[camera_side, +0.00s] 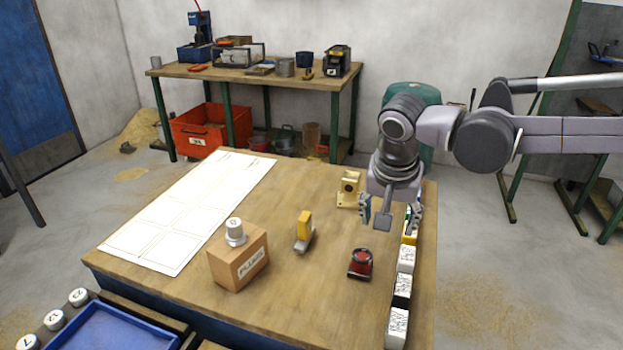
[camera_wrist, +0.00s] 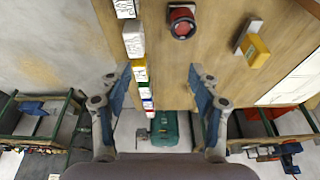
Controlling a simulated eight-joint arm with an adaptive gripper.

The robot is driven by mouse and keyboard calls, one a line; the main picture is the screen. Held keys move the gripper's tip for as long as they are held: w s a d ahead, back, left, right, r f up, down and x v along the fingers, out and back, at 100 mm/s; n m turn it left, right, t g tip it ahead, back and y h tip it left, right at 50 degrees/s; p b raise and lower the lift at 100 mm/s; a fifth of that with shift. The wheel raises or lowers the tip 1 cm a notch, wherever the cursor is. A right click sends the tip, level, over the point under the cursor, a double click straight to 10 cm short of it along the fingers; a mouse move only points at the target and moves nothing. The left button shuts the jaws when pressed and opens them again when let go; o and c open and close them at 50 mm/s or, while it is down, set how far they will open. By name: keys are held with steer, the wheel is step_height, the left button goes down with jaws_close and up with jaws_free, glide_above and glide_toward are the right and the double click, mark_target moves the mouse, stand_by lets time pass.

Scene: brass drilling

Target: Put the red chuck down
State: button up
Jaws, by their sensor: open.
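The red chuck (camera_side: 360,264) rests on the wooden table (camera_side: 310,300), left of the row of small boxes. In the wrist view the red chuck (camera_wrist: 182,22) sits near the top edge, with a dark round centre. My gripper (camera_side: 390,218) hangs above the table, behind the chuck and apart from it. Its fingers are spread and nothing shows between them. In the wrist view my gripper (camera_wrist: 160,78) is also open, its blue-padded fingers wide apart.
Small boxes (camera_side: 402,290) line the table's right edge. A yellow-and-grey tool (camera_side: 304,230), a cardboard box (camera_side: 238,265) with a metal piece on top and a brass fixture (camera_side: 347,192) stand on the table. White sheets (camera_side: 195,210) lie at left. Wood around the chuck is bare.

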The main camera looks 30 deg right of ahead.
steer(key=s+d+f+n+t+y, duration=0.2)
steer(key=s+d+f+n+t, duration=0.2)
steer(key=s+d+n, duration=0.5)
steer(key=shift+s+d+n+t+y, duration=0.3)
steer(key=shift+s+d, duration=0.6)
steer(key=shift+d, duration=0.95)
steer(key=shift+f, duration=0.1)
